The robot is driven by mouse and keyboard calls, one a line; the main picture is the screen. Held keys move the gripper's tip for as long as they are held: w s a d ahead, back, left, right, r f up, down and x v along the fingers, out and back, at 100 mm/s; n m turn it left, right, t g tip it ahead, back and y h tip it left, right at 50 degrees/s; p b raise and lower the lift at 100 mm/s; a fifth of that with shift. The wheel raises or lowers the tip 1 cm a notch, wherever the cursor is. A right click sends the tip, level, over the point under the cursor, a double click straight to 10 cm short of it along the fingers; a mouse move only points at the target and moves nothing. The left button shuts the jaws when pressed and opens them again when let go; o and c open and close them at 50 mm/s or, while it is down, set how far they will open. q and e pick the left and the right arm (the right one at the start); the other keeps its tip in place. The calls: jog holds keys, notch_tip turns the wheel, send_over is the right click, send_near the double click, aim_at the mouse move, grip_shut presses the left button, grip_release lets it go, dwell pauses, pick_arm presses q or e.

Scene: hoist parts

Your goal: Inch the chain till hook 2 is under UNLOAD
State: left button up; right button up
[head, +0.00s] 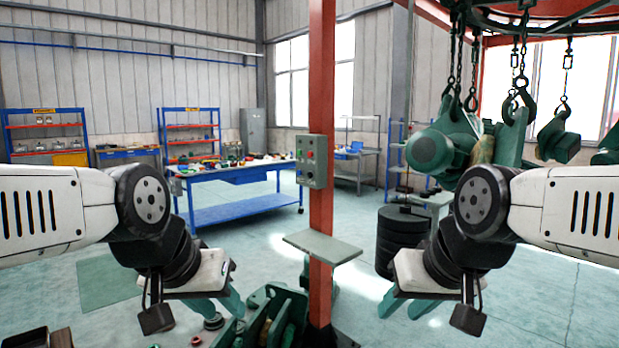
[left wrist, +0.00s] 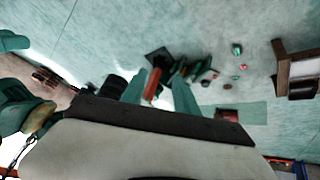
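Several dark chains with hooks hang from a red overhead ring (head: 560,14) at the upper right. One hook (head: 471,100) hangs by the big green motor part (head: 445,148); another hook (head: 525,98) is further right. A green block (head: 558,138) hangs from a chain at the right. I can read no hook numbers and see no UNLOAD sign. A grey control box (head: 314,161) with several buttons is on the red post (head: 321,80). My left gripper (head: 236,288) is low, left of the post, open and empty; its spread fingers show in the left wrist view (left wrist: 158,90). My right gripper (head: 407,306) is open and empty, right of the post.
A small grey shelf (head: 323,246) juts from the post between my grippers. Green parts (head: 275,316) lie below it. Black stacked discs (head: 401,238) stand behind my right gripper. A blue workbench (head: 232,178) is further back. Open floor lies between.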

pick_arm(q)
grip_shut()
dwell(1.5)
